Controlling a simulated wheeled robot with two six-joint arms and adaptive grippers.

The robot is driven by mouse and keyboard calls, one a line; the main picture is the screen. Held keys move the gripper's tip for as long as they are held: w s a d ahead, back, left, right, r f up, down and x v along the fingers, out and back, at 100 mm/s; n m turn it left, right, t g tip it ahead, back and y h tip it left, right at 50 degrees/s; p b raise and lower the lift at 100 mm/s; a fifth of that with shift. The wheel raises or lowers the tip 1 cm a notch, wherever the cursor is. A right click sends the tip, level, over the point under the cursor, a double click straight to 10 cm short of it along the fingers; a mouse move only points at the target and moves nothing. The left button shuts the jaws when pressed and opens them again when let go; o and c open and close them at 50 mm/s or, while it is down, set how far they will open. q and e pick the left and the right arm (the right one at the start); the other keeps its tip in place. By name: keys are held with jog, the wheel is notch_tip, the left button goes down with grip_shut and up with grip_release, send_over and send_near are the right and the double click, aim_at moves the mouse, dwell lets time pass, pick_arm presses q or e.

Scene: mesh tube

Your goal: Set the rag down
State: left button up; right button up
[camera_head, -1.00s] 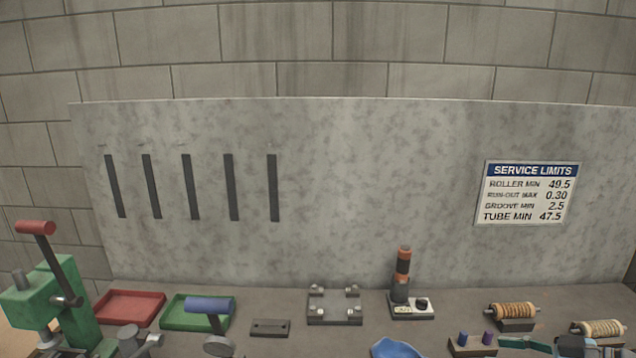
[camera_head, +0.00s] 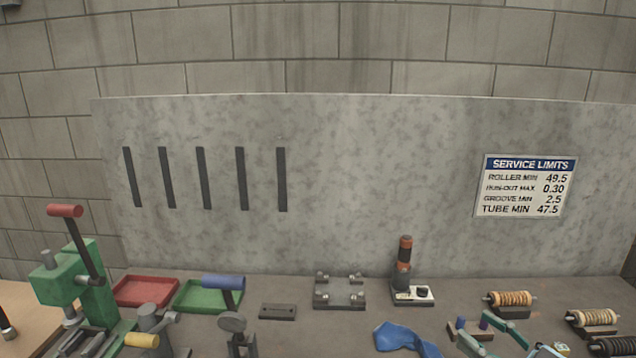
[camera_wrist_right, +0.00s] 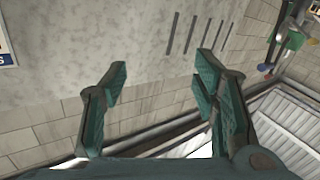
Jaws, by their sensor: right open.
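The blue rag (camera_head: 402,338) lies crumpled on the bench at the front, right of centre in the head view. Nothing holds it. My right gripper (camera_head: 476,322) is teal, open and empty, to the right of the rag and apart from it, over a small block with purple pegs. In the right wrist view, its two fingers (camera_wrist_right: 158,82) are spread wide with nothing between them, and the rag does not show. My left gripper is not in view.
A green press (camera_head: 78,282), a red tray (camera_head: 146,291) and a green tray (camera_head: 208,297) stand at the left. A four-post fixture (camera_head: 339,293) and a gauge stand (camera_head: 412,296) are behind the rag. Wound rollers (camera_head: 510,299) sit at the right. Bare bench lies left of the rag.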

jog(key=s+d+f+m+g+h, duration=0.2)
jog(key=s+d+f+m+h, duration=0.2)
jog(key=s+f+m+h, duration=0.75)
jog(key=s+a+f+n+g+y, duration=0.1)
jog(key=s+a+f+g, duration=0.25)
jog(key=s, duration=0.25)
jog(key=s+a+f+n+g, duration=0.2)
jog(key=s+a+f+g, duration=0.15)
jog(key=s, duration=0.25)
jog(key=s+a+f+n+g+y, duration=0.1)
jog(key=s+a+f+g, duration=0.25)
jog(key=s, duration=0.25)
notch_tip(320, 180, down, 26)
jog(key=s+d+b, duration=0.2)
jog(key=b, duration=0.4)
pick_arm(q)
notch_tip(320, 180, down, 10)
jog(key=b, duration=0.4)
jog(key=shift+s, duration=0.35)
pick_arm(e)
jog(key=s+f+g, duration=0.1)
jog(key=s+f, duration=1.2)
jog(key=f, duration=0.4)
jog(key=shift+s+d+g, duration=0.35)
jog(key=shift+s+d, duration=0.05)
